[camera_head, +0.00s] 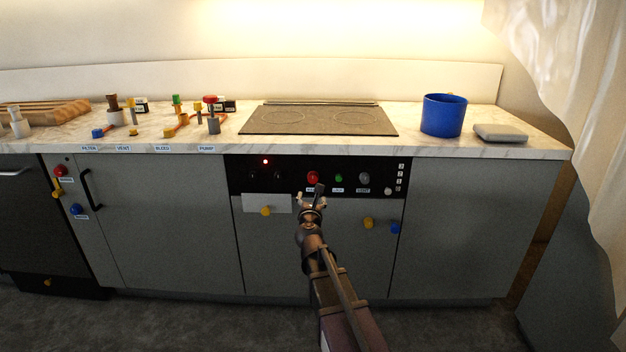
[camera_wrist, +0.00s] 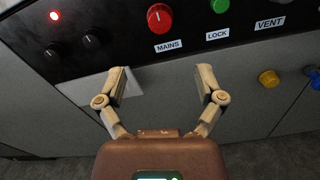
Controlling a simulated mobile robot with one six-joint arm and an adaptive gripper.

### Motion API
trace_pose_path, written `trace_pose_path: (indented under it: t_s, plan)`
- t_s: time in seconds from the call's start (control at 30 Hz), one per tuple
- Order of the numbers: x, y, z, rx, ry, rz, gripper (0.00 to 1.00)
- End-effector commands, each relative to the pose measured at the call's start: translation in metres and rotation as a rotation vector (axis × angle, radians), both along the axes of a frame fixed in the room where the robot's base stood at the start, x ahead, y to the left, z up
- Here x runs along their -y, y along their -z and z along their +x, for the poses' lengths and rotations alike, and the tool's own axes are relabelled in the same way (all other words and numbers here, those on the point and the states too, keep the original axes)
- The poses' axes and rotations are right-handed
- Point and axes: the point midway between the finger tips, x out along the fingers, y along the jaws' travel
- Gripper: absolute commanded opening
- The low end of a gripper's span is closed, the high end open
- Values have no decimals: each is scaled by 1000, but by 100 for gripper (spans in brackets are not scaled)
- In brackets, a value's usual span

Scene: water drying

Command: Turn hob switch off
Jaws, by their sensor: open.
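A black control panel (camera_head: 238,186) sits in the cabinet front below the dark hob (camera_head: 318,121). No label reading hob is legible. In the wrist view a lit red lamp (camera_wrist: 54,16) is at the panel's left, with two dark knobs (camera_wrist: 53,52) (camera_wrist: 92,40) below it. To the right are a red knob (camera_wrist: 159,18) above the label MAINS, a green button (camera_wrist: 219,5) above LOCK and a label VENT (camera_wrist: 270,23). My gripper (camera_wrist: 162,78) is open and empty, its fingers apart in front of the panel's lower edge, below MAINS. In the head view my gripper (camera_head: 313,198) partly covers the panel labels.
A white plate (camera_head: 266,204) and yellow and blue knobs (camera_head: 368,223) (camera_head: 395,228) are on the fronts below the panel. The counter holds a blue pot (camera_head: 443,116), a grey box (camera_head: 500,133) and several valves at the left. A black handle (camera_head: 90,190) sticks out at left.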

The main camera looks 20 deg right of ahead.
Motion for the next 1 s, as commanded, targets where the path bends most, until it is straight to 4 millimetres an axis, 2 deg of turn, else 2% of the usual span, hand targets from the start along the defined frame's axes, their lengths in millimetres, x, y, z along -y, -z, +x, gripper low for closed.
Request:
trace_pose_path:
  t_s: [0.27, 0.8, 1.0]
  plan:
    - [8, 0, 26, 0, 0, 1, 87]
    - [33, 0, 103, 0, 0, 1, 87]
    - [39, 0, 121, 0, 0, 1, 87]
